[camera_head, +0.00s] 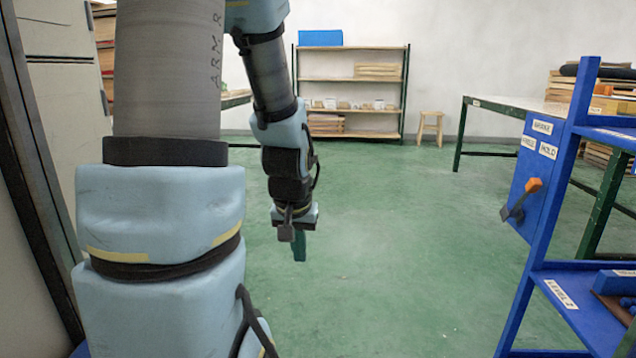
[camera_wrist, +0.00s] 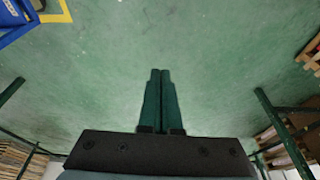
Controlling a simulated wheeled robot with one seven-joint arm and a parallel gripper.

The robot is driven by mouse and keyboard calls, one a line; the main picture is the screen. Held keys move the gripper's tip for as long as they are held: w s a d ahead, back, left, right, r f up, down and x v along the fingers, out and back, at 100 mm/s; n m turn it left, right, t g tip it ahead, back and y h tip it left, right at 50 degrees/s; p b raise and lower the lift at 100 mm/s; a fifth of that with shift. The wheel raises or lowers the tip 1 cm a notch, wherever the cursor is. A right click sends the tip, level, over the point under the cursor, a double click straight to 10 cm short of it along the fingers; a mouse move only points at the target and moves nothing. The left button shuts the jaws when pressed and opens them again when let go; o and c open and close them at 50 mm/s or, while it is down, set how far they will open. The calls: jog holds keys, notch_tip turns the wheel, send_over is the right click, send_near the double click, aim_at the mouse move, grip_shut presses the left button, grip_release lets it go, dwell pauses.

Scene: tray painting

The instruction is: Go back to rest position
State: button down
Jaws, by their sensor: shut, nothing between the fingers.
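My gripper (camera_head: 299,250) hangs at the end of my arm, left of the middle in the head view, pointing down over the green floor. In the wrist view my gripper (camera_wrist: 160,75) shows two dark green fingers lying side by side, shut, with nothing between them. Only bare floor (camera_wrist: 220,50) lies beyond the fingertips. My arm covers much of the left side of the head view.
A blue rack (camera_head: 548,190) with an orange-tipped handle (camera_head: 533,186) stands at the right. Behind it is a green-legged table (camera_head: 510,104). Wooden shelves (camera_head: 352,81) and a stool (camera_head: 430,124) stand at the back. The middle floor (camera_head: 400,230) is clear.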

jog(key=s+a+r+n+g, duration=0.1)
jog(key=s+a+r+g, duration=0.15)
jog(key=s, duration=0.35)
notch_tip(320, 180, up, 33)
jog(key=p, duration=3.4)
jog(key=shift+w+a+t, duration=0.15)
jog(key=shift+a+t, duration=0.05)
jog(key=shift+t, duration=0.25)
